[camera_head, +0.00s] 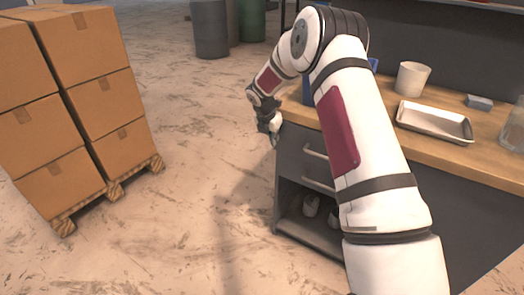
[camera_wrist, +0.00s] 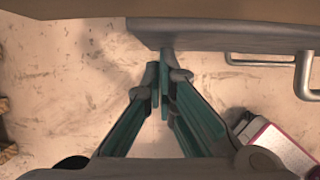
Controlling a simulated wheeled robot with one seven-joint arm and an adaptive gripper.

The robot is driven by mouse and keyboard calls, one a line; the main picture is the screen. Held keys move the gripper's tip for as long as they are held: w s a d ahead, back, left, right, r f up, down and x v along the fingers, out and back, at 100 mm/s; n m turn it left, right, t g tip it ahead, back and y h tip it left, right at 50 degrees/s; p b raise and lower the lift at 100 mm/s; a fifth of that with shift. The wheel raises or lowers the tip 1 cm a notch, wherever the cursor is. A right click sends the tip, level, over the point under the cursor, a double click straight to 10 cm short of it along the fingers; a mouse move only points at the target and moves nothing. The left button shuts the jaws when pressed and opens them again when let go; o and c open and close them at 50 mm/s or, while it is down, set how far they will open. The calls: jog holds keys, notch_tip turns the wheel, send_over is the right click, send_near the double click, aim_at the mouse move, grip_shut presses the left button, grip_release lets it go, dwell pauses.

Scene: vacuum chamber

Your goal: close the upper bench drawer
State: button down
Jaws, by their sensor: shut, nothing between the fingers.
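The workbench (camera_head: 455,150) has a wooden top and a dark grey body. The upper drawer (camera_head: 293,144) is a grey front just under the top, with a pale bar handle (camera_head: 315,152). In the head view it looks nearly flush; any small gap is hard to judge. In the wrist view a grey drawer front (camera_wrist: 225,35) runs below the wooden edge, with handles (camera_wrist: 262,62) at right. My gripper (camera_head: 274,138) is by the bench's left front corner. Its fingers (camera_wrist: 160,88) are shut and empty, tips at the grey front's left part; contact is unclear.
A second handle (camera_head: 318,185) sits below, above an open shelf (camera_head: 300,228) holding pale items. On the top are a metal tray (camera_head: 434,122), a white cup (camera_head: 412,78) and a glass jar (camera_head: 514,128). Stacked boxes (camera_head: 85,95) stand left. The floor between is clear.

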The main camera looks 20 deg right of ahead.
jog(key=shift+w+d, duration=0.8)
jog(key=shift+d, duration=0.3)
jog(key=shift+d+r, duration=0.1)
